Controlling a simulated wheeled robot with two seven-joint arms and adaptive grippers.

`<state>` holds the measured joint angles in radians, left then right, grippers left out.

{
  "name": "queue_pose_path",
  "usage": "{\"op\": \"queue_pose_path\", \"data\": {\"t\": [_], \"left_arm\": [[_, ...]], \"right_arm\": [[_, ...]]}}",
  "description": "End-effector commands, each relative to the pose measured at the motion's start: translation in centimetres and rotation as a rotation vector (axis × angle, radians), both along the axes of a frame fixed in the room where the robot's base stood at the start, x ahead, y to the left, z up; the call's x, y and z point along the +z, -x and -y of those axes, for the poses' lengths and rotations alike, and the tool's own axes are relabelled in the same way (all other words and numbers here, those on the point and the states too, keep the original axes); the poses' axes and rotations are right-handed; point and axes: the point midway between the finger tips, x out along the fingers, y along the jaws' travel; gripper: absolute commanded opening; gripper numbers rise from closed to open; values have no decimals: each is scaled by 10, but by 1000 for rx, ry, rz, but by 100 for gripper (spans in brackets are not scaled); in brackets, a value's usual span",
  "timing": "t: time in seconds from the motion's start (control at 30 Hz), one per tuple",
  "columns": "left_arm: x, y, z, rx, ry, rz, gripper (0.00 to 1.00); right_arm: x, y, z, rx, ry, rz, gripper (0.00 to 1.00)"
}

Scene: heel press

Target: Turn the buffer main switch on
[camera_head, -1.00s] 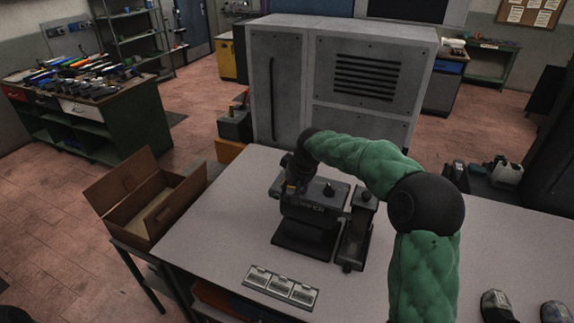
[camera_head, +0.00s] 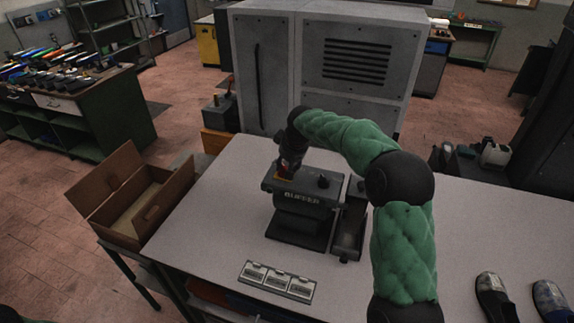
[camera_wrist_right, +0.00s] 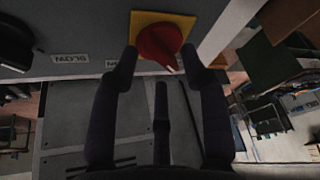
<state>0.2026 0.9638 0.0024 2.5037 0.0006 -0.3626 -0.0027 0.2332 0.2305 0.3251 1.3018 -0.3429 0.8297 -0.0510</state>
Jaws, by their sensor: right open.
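The buffer (camera_head: 303,199) is a dark grey machine on the pale table, with its name on the front. Its main switch is a red rotary knob (camera_wrist_right: 158,43) on a yellow plate; the knob's pointer slants down to the right in the right wrist view. A little red and yellow of the switch (camera_head: 286,172) also shows in the head view. My right gripper (camera_wrist_right: 160,62) is open, with one dark fingertip on each side of the knob. I cannot tell whether the fingers touch it. My left gripper is not in view.
A black knob (camera_wrist_right: 12,42) and a "SLOW" label are beside the switch. A narrow dark unit (camera_head: 349,222) stands right of the buffer. Three small cards (camera_head: 277,281) lie in front. An open cardboard box (camera_head: 120,183) is at left; shoes (camera_head: 493,296) lie at right.

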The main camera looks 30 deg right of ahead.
Motion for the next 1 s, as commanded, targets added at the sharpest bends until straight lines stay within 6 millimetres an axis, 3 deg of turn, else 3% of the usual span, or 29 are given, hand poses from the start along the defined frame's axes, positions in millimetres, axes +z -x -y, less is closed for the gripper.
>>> {"op": "queue_pose_path", "data": {"t": [0.43, 0.47, 0.6, 1.0], "left_arm": [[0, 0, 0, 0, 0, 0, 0], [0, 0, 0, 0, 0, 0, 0], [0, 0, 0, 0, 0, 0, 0], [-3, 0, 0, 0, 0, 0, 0]], "right_arm": [[-11, -4, 0, 0, -1, 0, 45], [-11, -4, 0, 0, -1, 0, 39], [-11, -4, 0, 0, -1, 0, 0], [-11, -4, -1, -34, -1, 0, 0]]}}
